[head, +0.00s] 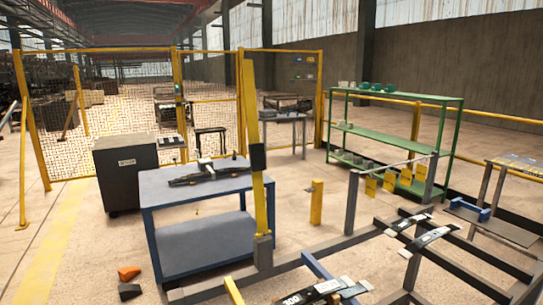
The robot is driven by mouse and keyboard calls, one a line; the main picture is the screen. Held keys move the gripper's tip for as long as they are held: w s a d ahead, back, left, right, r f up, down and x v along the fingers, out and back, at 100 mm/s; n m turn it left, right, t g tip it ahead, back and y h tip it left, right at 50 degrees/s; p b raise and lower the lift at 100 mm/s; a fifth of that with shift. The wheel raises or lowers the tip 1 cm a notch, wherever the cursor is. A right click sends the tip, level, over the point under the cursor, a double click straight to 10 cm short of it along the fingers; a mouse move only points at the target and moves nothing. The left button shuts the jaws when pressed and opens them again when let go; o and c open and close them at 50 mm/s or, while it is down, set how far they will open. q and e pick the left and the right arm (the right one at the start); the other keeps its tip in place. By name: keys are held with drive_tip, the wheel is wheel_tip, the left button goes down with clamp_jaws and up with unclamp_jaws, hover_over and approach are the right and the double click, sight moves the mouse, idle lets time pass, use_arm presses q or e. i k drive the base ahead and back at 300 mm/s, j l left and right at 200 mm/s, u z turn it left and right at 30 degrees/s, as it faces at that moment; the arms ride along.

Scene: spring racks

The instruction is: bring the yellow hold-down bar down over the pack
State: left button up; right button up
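The yellow hold-down bar (248,110) stands nearly upright, tilted slightly, in the middle of the head view. A black block (257,157) sits partway up it, and its foot meets a short grey post (263,250) on the low grey frame. A dark pack marked "300" (308,294) lies low at the bottom edge, partly cut off. The bar is raised and not over it. Two other pale and dark packs (408,222) (432,237) lie across the frame to the right. I cannot tell which is the task's pack. Neither gripper is in view.
A blue table (165,199) with dark parts stands left of the bar. A dark cabinet (126,172), green shelf rack (390,134) and yellow post (316,202) stand behind. Orange (129,273) and black (130,292) blocks lie on the floor. Open floor is at left.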

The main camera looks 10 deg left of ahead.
sight(258, 164)
drive_tip(key=j+z, duration=0.2)
drive_tip(key=j, duration=0.35)
drive_tip(key=k+j+z, duration=0.15)
drive_tip(key=j, duration=0.4)
drive_tip(key=j+z, duration=0.2)
drive_tip(key=j, duration=0.35)
drive_tip(key=i+j+z, duration=0.1)
drive_tip(key=j+z, duration=0.35)
drive_tip(key=j, duration=0.85)
drive_tip(key=k+j+z, duration=0.1)
drive_tip(key=j+z, duration=0.35)
drive_tip(key=j, duration=0.8)
drive_tip(key=i+j+z, duration=0.15)
drive_tip(key=j, duration=0.35)
drive_tip(key=j+z, duration=0.15)
drive_tip(key=j, duration=0.3)
drive_tip(key=i+j+z, duration=0.2)
drive_tip(key=j, duration=0.3)
drive_tip(key=i+j+z, duration=0.2)
drive_tip(key=j, duration=0.15)
drive_tip(key=j+z, duration=0.2)
drive_tip(key=k+j, duration=0.1)
drive_tip(key=k, duration=0.2)
